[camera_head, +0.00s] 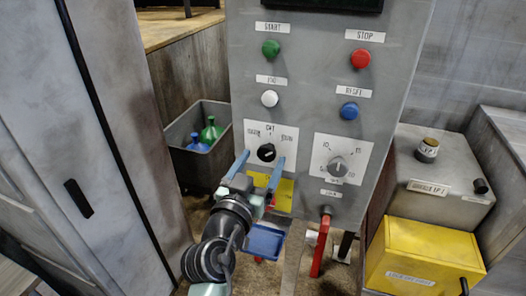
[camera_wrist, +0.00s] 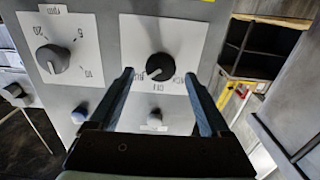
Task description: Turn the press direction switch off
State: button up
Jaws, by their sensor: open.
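The press direction switch is a black rotary knob (camera_head: 266,152) on a white plate of the grey control panel, with an off label above it and small labels left and right. The same knob (camera_wrist: 159,66) shows upside down in the wrist view. Its pointer seems turned toward the right-hand label in the head view, but I cannot tell exactly. My gripper (camera_head: 262,160) is open, with its blue fingers spread on either side of the knob. In the wrist view my gripper (camera_wrist: 159,76) frames the knob without visible contact; the remaining depth is hard to judge.
Green (camera_head: 271,48), red (camera_head: 360,59), white (camera_head: 270,98) and blue (camera_head: 348,111) buttons are above. A red handle (camera_head: 320,246) hangs below. A yellow box (camera_head: 424,252) stands right and a grey cabinet (camera_head: 95,130) left.

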jog(key=shift+x, duration=0.8)
grip_shut()
jog(key=shift+n, duration=0.3)
jog(key=n+b, duration=0.1)
jog(key=n, duration=0.3)
jog(key=shift+n, duration=0.3)
jog(key=shift+a+f+n, duration=0.1)
jog(key=shift+a+n, duration=0.05)
jog(key=shift+n, duration=2.15)
